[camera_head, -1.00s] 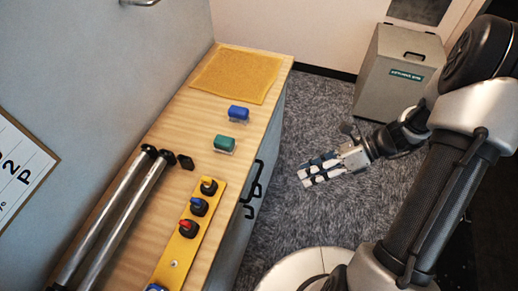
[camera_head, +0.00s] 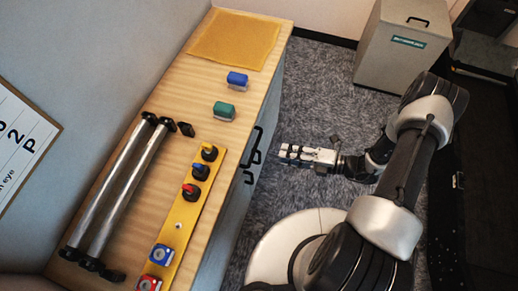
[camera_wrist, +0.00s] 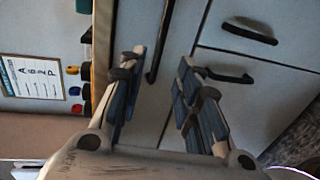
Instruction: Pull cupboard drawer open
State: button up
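The cupboard (camera_head: 236,205) stands along the wall under a wooden top, and its front faces my arm. Black handles (camera_head: 252,150) stick out from that front. In the wrist view, which is turned sideways, two panels have bar handles: an upper drawer handle (camera_wrist: 250,31) and a nearer handle (camera_wrist: 228,76). A long black handle (camera_wrist: 160,42) is on the panel to their left. The fronts look flush and shut. My gripper (camera_head: 284,154) points at the cupboard front, a short gap from the handles. In the wrist view my gripper (camera_wrist: 158,70) is open, with nothing between its fingers.
The wooden top (camera_head: 150,112) holds two metal rollers (camera_head: 115,185), a yellow strip (camera_head: 186,222) with knobs, blue (camera_head: 237,79) and green (camera_head: 223,109) blocks and a yellow mat (camera_head: 236,42). A grey bin (camera_head: 400,50) stands at the back. Carpet (camera_head: 315,100) between is clear.

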jog(key=b+x, duration=0.1)
jog(key=x, duration=1)
jog(key=shift+b, duration=0.4)
jog(key=shift+c, duration=0.3)
grip_shut()
